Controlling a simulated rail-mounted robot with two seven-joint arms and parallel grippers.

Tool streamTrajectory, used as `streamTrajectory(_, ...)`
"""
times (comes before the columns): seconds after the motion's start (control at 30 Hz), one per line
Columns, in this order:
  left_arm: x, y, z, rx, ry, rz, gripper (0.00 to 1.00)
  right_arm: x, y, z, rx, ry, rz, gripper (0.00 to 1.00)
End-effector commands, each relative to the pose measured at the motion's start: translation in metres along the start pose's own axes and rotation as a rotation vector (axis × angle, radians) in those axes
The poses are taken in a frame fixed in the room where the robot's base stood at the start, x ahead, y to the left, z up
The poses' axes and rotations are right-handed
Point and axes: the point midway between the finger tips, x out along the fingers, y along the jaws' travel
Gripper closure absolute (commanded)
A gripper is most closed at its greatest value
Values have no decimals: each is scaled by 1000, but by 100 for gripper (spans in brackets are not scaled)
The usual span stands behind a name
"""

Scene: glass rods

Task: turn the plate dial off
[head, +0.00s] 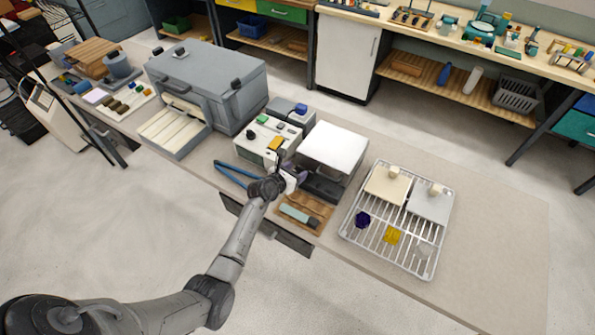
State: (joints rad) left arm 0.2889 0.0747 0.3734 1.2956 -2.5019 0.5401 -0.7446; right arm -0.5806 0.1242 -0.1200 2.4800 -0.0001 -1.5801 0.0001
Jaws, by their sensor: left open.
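The plate (333,148) is a low unit with a flat white top and a dark front, standing near the middle of the bench. I cannot make out its dial; my gripper and the small scale hide part of that area. My left gripper (281,160) is open, at the left side of the plate, in front of a cream box (266,140) with green and orange parts on top. I cannot tell whether it touches anything. My right gripper is not in view.
A wire rack (347,236) with two slabs and small coloured pieces stands to the right. A wooden tray (322,211) lies in front of the plate. A blue tong-like tool (229,177) and a grey kiln-like box (225,75) are to the left. The bench's right end is clear.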

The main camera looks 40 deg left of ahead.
Motion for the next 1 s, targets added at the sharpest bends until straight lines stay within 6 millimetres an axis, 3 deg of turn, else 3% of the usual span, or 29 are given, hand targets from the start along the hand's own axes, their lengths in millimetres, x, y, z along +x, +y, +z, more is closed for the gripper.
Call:
streamTrajectory(0.2,14,0,0,0,-1,0,43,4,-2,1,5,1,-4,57)
streamTrajectory(0.6,16,0,0,0,0,0,44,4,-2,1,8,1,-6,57)
streamTrajectory(1.0,16,0,0,0,0,0,82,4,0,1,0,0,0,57)
